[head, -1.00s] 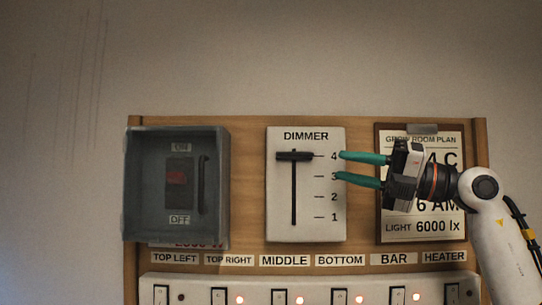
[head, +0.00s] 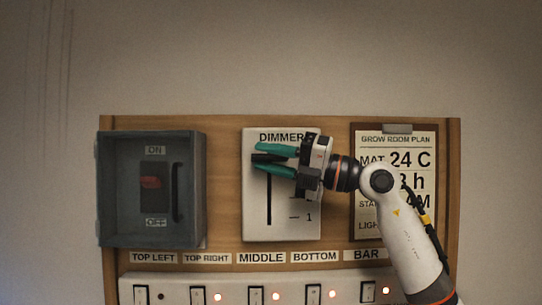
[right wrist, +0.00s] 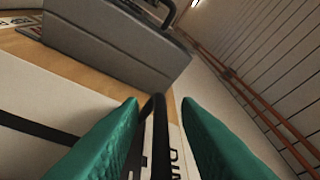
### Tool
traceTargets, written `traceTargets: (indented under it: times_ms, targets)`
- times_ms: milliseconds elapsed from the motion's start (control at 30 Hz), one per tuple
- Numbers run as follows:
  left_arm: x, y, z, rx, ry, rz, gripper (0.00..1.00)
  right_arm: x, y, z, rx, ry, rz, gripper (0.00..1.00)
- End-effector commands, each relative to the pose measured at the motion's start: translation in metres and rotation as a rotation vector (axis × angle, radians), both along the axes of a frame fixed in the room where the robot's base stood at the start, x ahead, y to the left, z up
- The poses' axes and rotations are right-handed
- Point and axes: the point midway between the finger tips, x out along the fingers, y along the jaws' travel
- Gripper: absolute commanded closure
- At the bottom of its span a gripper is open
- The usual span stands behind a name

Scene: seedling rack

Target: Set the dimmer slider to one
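The white dimmer plate (head: 256,215) is on the wooden board, with a vertical slot. Its black slider handle (head: 262,158) is near the top of the slot, around the height of the 4 mark, which my gripper covers. The mark 1 (head: 309,217) shows low on the plate; other numbers are hidden. My right gripper (head: 255,158) is open, its green fingers above and below the handle. In the right wrist view the black handle (right wrist: 155,130) stands between the two fingers, with gaps on both sides. My left gripper is not in view.
A grey switch box (head: 112,190) with a red switch is left of the dimmer. A paper plan (head: 400,140) hangs at right, partly behind my arm. A row of rocker switches (head: 235,297) with small lights runs below.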

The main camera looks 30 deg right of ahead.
Motion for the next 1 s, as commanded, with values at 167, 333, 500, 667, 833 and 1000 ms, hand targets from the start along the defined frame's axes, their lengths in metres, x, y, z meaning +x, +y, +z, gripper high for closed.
traceTargets:
  times_ms: [167, 333, 500, 667, 833, 1000]
  targets:
    - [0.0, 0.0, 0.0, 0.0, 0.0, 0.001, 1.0, 0.0, 0.0, 0.0, 0.0, 0.0, 0.0, 0.85]
    - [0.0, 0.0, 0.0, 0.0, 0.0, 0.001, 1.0, 0.0, 0.0, 0.0, 0.001, -0.001, 0.001, 1.0]
    - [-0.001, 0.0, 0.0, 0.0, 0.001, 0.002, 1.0, -0.001, 0.0, 0.001, 0.002, -0.002, 0.001, 1.0]
    - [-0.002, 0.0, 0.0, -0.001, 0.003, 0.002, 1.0, -0.001, 0.0, 0.001, 0.002, -0.003, 0.001, 1.0]
    - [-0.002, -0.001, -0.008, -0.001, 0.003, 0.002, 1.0, 0.0, 0.0, -0.008, 0.003, -0.002, 0.002, 1.0]
    - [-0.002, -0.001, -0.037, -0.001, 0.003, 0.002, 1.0, 0.0, 0.001, -0.045, 0.002, 0.0, 0.002, 1.0]
